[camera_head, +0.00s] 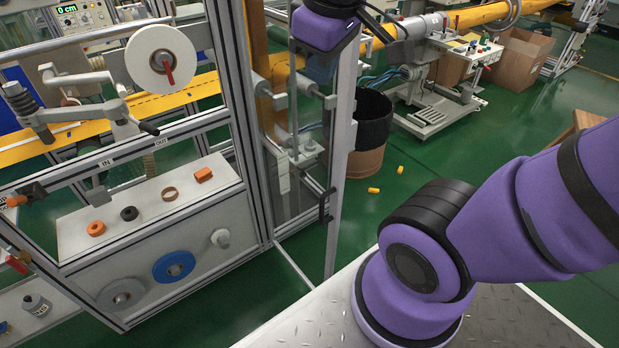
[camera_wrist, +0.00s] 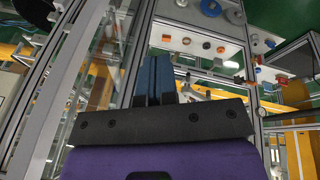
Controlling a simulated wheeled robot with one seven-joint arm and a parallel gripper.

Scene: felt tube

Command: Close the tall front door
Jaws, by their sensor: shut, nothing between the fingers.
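The tall front door (camera_head: 341,150) is a clear panel in a grey metal frame, with a black handle (camera_head: 325,206) on its outer post. In the head view it stands open, swung out from the machine's front corner. My gripper (camera_head: 324,28) is at the top of the head view, by the door's upper part; its fingers are hidden there. In the wrist view my gripper (camera_wrist: 154,65) shows two dark blue fingers shut together and empty. A grey post, seemingly the door's frame (camera_wrist: 50,85), runs to the left of them. I cannot tell whether they touch the door.
The machine front (camera_head: 160,215) holds rolls and small parts on a white shelf. A black bin (camera_head: 371,120) stands behind the door, with yellow pieces (camera_head: 400,170) on the green floor. My purple arm fills the lower right.

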